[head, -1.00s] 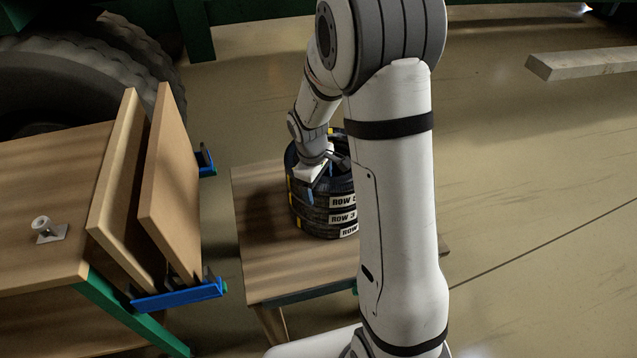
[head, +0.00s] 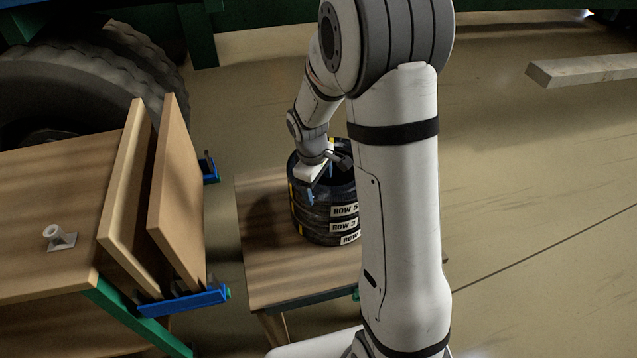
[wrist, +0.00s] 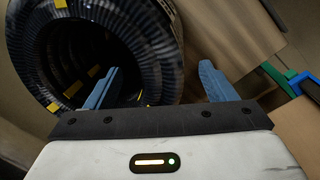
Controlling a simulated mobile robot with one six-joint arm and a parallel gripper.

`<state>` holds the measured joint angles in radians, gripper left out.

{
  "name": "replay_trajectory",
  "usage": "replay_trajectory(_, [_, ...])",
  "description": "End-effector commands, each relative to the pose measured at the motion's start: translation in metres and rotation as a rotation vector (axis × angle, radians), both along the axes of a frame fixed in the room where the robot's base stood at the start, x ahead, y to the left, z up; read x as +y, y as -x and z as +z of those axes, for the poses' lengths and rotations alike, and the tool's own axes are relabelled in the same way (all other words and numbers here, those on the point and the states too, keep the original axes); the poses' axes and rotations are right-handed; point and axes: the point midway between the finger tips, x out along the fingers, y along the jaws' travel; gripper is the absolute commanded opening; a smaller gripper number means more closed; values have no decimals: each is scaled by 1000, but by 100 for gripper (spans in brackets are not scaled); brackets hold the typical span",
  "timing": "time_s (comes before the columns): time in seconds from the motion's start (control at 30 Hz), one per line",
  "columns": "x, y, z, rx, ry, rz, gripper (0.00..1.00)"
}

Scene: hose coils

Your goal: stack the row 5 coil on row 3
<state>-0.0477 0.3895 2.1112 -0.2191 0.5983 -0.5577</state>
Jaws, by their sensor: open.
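Three black hose coils stand stacked on a small wooden table (head: 290,284). The top coil carries a ROW 5 label (head: 344,210), and the coil under it carries a ROW 3 label (head: 343,227). The lowest coil's label (head: 349,240) is partly hidden by my arm. My gripper (head: 316,190) is at the near left rim of the top coil. In the wrist view my gripper (wrist: 160,85) is open, with the blue fingers apart. The coil wall (wrist: 155,40) with yellow marks shows between and beyond the fingers. I cannot tell whether a finger touches it.
A wooden bench (head: 50,200) with upright boards (head: 177,190) in a blue holder (head: 183,300) stands left of the table. A small white fitting (head: 59,238) sits on it. A large tyre (head: 90,75) is behind. A beam (head: 580,68) lies far right. Open floor lies to the right.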

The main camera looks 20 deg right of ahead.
Motion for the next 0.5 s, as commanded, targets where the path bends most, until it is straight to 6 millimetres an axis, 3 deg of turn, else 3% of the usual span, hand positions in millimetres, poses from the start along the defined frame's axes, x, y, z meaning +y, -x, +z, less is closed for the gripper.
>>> replay_trajectory(0.5, [2, 1, 21, 0, 0, 0, 77])
